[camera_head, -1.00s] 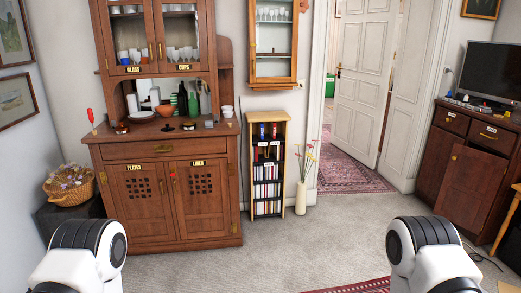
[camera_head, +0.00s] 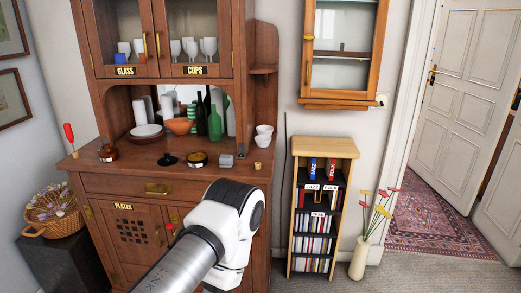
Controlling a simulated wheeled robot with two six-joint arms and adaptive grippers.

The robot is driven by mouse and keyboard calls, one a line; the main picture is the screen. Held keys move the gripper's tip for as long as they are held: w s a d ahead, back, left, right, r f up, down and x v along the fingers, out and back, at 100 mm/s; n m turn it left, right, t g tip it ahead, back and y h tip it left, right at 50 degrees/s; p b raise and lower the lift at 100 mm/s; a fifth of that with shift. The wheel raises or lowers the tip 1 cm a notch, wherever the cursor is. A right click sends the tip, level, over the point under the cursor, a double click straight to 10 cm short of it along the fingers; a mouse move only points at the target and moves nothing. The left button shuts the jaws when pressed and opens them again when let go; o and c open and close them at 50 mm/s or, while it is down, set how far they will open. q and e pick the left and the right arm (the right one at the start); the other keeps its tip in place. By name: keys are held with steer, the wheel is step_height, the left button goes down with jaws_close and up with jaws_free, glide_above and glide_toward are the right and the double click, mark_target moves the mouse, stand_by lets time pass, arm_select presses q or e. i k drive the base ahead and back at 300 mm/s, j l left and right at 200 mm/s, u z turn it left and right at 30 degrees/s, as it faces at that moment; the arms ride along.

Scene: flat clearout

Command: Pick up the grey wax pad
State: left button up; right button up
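A small grey block (camera_head: 226,161), which may be the grey wax pad, lies on the cabinet's counter (camera_head: 140,181) near its right front edge. It is too small to make out in detail. A dark tin (camera_head: 196,160) with an amber-coloured rim is just left of it, and a small cork-like piece (camera_head: 257,166) is to its right. One of my arms reaches in from the bottom, its white joint below the grey block in the picture and clear of it. Neither of my grippers is in view.
The counter also holds a black lid-like piece (camera_head: 167,160), an amber jar (camera_head: 108,153), a red-handled tool (camera_head: 70,138), an orange bowl (camera_head: 180,126), plates (camera_head: 147,131), bottles (camera_head: 215,122) and white cups (camera_head: 264,134). A shelf (camera_head: 325,148) and a flower vase (camera_head: 359,260) stand right.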

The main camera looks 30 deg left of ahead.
mark_target(226, 161)
steer(key=i+l+u, duration=0.3)
steer(key=i+u, duration=0.15)
steer(key=i, duration=0.2)
steer(key=i+l+u, duration=0.4)
steer(key=i+l, duration=0.1)
steer(key=i, duration=0.1)
